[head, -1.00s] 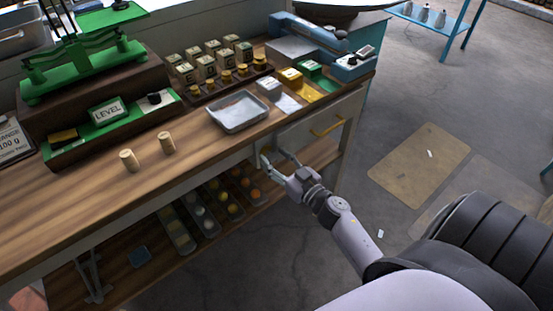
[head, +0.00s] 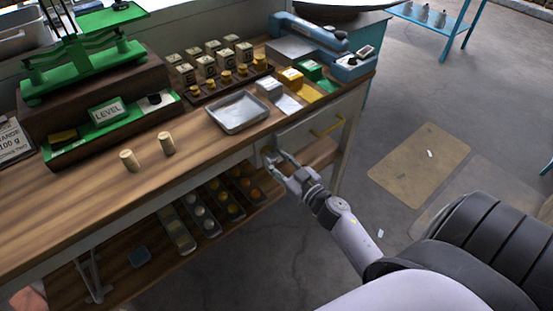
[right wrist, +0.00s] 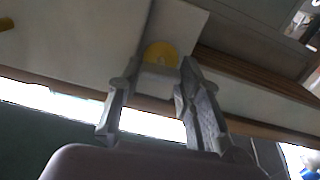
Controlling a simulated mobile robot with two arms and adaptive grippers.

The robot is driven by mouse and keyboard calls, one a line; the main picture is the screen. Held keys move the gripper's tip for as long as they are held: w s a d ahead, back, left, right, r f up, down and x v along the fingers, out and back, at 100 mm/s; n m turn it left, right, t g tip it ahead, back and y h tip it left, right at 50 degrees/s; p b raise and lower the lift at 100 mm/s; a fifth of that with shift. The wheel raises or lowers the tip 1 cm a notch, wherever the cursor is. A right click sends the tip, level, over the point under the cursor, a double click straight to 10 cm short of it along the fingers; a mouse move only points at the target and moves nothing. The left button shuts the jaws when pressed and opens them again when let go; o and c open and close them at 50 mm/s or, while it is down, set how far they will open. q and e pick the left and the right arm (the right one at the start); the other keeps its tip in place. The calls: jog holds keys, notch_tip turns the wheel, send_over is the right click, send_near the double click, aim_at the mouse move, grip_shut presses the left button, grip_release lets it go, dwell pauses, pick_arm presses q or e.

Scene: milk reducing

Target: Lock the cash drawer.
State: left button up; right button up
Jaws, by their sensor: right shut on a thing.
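The cash drawer (head: 308,131) is a pale front with a yellow bar handle (head: 328,127), under the right part of the wooden counter; it looks closed. My right gripper (head: 273,153) is at the pale panel just left of the drawer front. In the right wrist view, a round yellow disc (right wrist: 161,53), which looks like the lock plate, shows between its fingertips (right wrist: 158,75). The fingers are shut on a small grey piece in front of the disc; its shape is mostly hidden, and I cannot tell how it is turned. My left gripper is not in view.
A metal tray (head: 239,112), two wooden pegs (head: 166,143), a green balance scale (head: 82,70) and several small boxes stand on the counter (head: 85,215). A lower shelf holds bins of round goods (head: 199,211). The floor to the right is mostly free.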

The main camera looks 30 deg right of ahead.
jog(key=n, duration=0.7)
jog(key=shift+a+f+n, duration=0.1)
jog(key=shift+n, duration=0.3)
jog(key=shift+f+n+b, duration=0.1)
jog(key=shift+n+b, duration=1.15)
jog(key=shift+n, duration=3.25)
jog(key=o, duration=1.2)
jog(key=shift+c, duration=0.2)
